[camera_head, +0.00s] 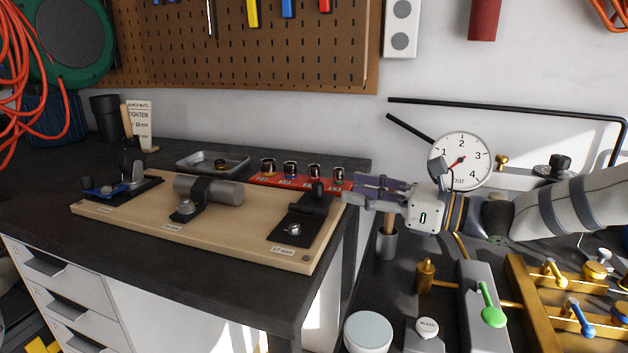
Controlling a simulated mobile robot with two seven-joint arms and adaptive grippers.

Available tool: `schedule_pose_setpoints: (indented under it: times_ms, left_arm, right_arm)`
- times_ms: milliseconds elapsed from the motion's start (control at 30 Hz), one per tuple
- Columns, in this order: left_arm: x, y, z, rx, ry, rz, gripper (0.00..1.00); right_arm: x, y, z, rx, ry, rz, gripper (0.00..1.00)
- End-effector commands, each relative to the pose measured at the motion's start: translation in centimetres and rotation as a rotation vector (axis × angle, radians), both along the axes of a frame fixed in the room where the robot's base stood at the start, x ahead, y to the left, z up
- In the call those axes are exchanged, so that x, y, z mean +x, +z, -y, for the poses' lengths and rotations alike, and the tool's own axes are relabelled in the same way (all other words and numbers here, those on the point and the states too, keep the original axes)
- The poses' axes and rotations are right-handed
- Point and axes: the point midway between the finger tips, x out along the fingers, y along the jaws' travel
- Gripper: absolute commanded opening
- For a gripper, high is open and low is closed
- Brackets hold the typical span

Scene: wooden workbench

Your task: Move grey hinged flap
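No part is clearly a grey hinged flap. A wooden board (236,235) on the dark bench carries three fixtures. The right one is a black plate (292,232) with a bolt and a dark hinge-like block with an upright knob (318,190) at its back. The middle one is a grey cylinder (222,191) under a black strap. The left one has a dark grey upright rounded piece (133,170) beside a blue wrench (106,188). My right gripper (352,188) points left, just right of the knob, its fingers apart with nothing visible between them. My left gripper is out of view.
A red rail with several sockets (291,182) and a metal tray (212,161) lie behind the board. A dial gauge (460,161) stands behind my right wrist. A green-handled valve (491,307) and gold fittings (540,300) crowd the lower right.

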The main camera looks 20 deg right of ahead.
Motion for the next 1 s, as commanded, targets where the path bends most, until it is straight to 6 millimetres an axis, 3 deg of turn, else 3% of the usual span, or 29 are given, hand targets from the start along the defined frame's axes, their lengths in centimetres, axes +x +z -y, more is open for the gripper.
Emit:
schedule_pose_setpoints:
  times_ms: [33, 300, 700, 867, 1000]
  left_arm:
    - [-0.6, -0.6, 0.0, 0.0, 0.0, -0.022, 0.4]
    - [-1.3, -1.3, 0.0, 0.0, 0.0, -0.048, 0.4]
    - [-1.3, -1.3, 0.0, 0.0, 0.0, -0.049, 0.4]
    - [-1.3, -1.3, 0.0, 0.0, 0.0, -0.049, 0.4]
    - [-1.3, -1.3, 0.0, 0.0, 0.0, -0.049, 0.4]
  right_arm:
    - [1.0, -1.1, -1.1, -0.003, 0.004, -0.015, 0.39]
    - [5.0, -0.8, -5.4, -0.005, 0.001, -0.011, 0.39]
    - [6.0, -0.3, -6.4, -0.003, 0.0, -0.006, 0.39]
    - [6.0, -0.3, -6.4, -0.003, -0.001, -0.006, 0.03]
    - [6.0, -0.4, -6.3, -0.002, -0.001, -0.006, 0.0]
